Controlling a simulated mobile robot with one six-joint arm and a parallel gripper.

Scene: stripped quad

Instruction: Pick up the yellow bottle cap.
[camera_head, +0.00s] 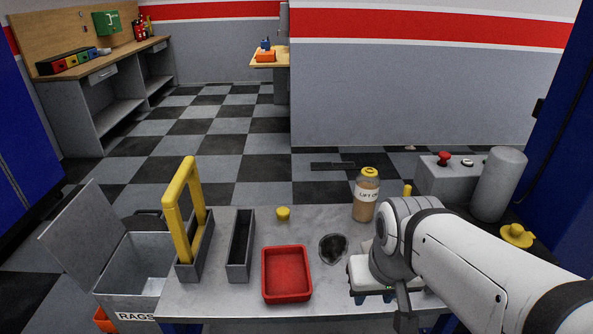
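A small yellow cap (283,213) sits on the grey metal table top, behind the red tray and apart from the things around it. A bottle (366,197) of amber liquid with a partly readable label stands to its right and has a yellow lid on. My gripper (373,298) is at the end of my white arm, at the front right of the table, well right of and nearer than the yellow cap. My wrist covers part of it, and I cannot tell how far its fingers are apart.
A lidded rags bin (125,282) stands at left. A grey cylinder (498,185) stands at right.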

